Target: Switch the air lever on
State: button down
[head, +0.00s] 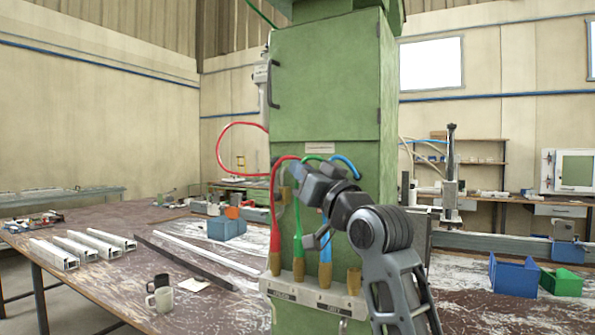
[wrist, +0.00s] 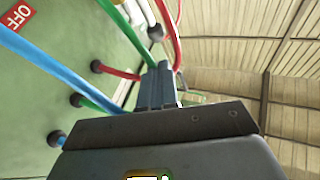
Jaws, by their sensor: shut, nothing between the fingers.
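A green cabinet (head: 325,85) stands at the bench, with red, green and blue hoses on its front. My gripper (head: 292,172) is at the left part of this front, among the hoses, partly hidden by my own wrist. In the wrist view my gripper (wrist: 157,72) is shut and empty, its fingertips close to the red hose (wrist: 122,73). A red OFF label (wrist: 17,14) is on the green panel at the upper left of that view. I cannot make out the air lever for certain in either view, nor its position.
The blue hose (wrist: 50,60) and green hose (wrist: 88,88) run close beside my gripper. A grey socket strip (head: 305,294) holds the hose ends below. Mugs (head: 164,299) and white profiles (head: 108,239) are on the bench at left; blue (head: 514,277) and green bins (head: 562,282) at right.

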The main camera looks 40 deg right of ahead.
jog(key=r+b+v, duration=0.1)
jog(key=v, duration=0.7)
jog(key=shift+s+r+b, duration=0.3)
jog(key=shift+s, duration=0.15)
jog(key=shift+d, duration=0.1)
jog(key=s+a+f+g, duration=0.1)
jog(key=s+a+f, duration=0.3)
jog(key=f, duration=0.6)
jog(key=s+a+f+g, duration=0.1)
jog(key=s+a+f, duration=0.25)
jog(key=f, duration=0.65)
jog(key=s+a+f+g, duration=0.2)
jog(key=s+a+f, duration=0.15)
jog(key=f, duration=0.65)
jog(key=s+a+f+n+g+y, duration=0.1)
jog(key=s+a+f, duration=0.1)
jog(key=s, duration=0.6)
jog(key=s+a+f+n+g+y, duration=0.1)
jog(key=s+a+f, duration=0.2)
jog(key=s, duration=0.6)
jog(key=s+a+f+n+g+y, duration=0.1)
jog(key=s+a+f+n, duration=0.1)
jog(key=s, duration=0.7)
jog(key=shift+a+f, duration=0.5)
jog(key=shift+f, duration=0.25)
